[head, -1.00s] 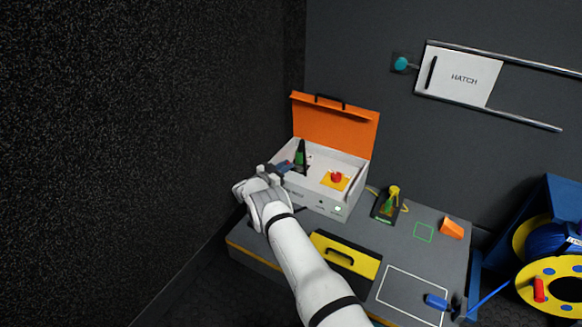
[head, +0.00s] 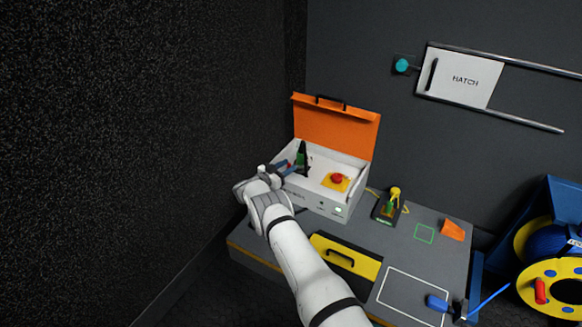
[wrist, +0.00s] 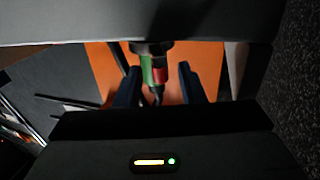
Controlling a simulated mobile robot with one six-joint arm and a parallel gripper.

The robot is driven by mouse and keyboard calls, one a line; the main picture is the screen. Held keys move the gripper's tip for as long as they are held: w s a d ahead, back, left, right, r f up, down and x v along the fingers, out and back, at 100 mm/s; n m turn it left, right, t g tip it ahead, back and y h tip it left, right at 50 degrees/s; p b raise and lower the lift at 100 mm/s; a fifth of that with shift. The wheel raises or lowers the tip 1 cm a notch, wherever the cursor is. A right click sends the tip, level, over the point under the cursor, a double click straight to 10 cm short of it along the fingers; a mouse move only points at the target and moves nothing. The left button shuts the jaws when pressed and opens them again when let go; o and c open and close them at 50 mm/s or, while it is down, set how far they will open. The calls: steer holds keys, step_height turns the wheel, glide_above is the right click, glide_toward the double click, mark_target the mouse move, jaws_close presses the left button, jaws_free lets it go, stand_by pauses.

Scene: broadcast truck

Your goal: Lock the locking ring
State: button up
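A dark upright post with a green band (head: 302,159) stands in the left part of the open white case. In the wrist view, a dark-topped part with a green side and a red side (wrist: 153,66) appears between my fingers; it is probably the locking ring. My gripper (head: 290,167) reaches over the case's left front side, close to the post. Its two blue fingers (wrist: 160,85) stand apart on either side of the part, with a visible gap at least on the right. Contact cannot be made out. A small red patch shows by the fingers in the head view.
The white case (head: 318,200) has a raised orange lid (head: 335,128) behind and a red button (head: 337,178) inside. A cable reel stands far right.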

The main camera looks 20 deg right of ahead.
steer(key=shift+a, duration=0.1)
steer(key=p+v, duration=0.3)
steer(key=v, duration=0.4)
steer(key=shift+s+a, duration=0.2)
steer(key=shift+a, duration=0.1)
steer(key=shift+f, duration=0.1)
